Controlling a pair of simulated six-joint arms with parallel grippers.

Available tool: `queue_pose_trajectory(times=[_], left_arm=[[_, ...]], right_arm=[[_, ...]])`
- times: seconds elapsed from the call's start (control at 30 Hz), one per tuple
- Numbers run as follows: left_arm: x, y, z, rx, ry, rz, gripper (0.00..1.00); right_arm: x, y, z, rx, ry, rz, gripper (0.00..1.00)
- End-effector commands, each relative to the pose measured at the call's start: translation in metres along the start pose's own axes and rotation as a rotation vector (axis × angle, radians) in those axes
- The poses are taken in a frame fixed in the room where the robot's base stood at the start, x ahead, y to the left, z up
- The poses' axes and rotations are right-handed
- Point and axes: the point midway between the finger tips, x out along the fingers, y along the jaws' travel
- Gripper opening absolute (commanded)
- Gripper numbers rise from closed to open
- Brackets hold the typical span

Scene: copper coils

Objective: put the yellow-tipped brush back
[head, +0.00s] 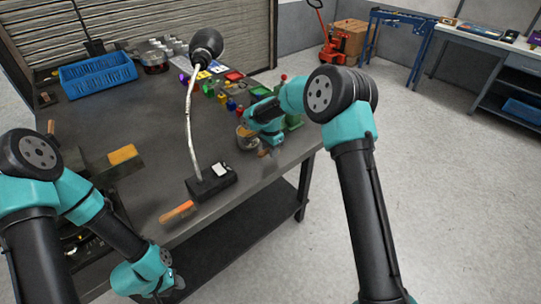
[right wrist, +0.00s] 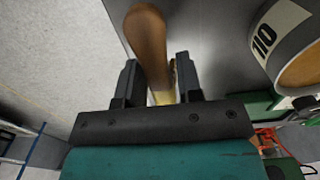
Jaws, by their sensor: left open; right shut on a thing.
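My right gripper (head: 262,142) is shut on the yellow-tipped brush near the right front of the table. In the right wrist view the brush's rounded brown wooden handle (right wrist: 148,45) points away from the gripper, with a yellowish part (right wrist: 163,97) between the fingers; the tip is hidden. A grey tin (head: 243,143) with a tan inside or top stands close beside the gripper. It also shows with a white label in the right wrist view (right wrist: 268,42), apart from the brush. My left gripper (head: 174,284) is low at the table's front; its fingers barely show.
A lamp with a black base (head: 211,181) stands left of the right gripper. An orange-handled item (head: 177,212) lies at the front edge. Several coloured blocks and bottles stand behind the tin. A blue crate (head: 97,73) is at the back left. The middle of the table is mostly clear.

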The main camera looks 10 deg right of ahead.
Motion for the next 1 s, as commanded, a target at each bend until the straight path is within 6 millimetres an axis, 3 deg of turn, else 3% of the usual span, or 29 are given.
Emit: queue_pose_trajectory(times=[0.17, 0.43, 0.87, 0.9, 1.0], left_arm=[[0.0, 0.0, 0.0, 0.0, 0.0, 0.0, 0.43], [0.0, 0.0, 0.0, 0.0, 0.0, 0.0, 0.43], [0.0, 0.0, 0.0, 0.0, 0.0, 0.0, 0.43], [0.0, 0.0, 0.0, 0.0, 0.0, 0.0, 0.43], [0.0, 0.0, 0.0, 0.0, 0.0, 0.0, 0.43]], right_arm=[[0.001, -0.004, -0.004, 0.0, 0.0, 0.001, 0.14], [0.034, -0.004, -0.004, 0.0, -0.002, 0.002, 0.14], [0.039, -0.004, -0.004, 0.0, -0.001, 0.001, 0.14], [0.039, -0.004, -0.004, 0.0, 0.0, 0.0, 0.35], [0.039, -0.004, -0.004, 0.0, 0.0, 0.0, 0.45]])
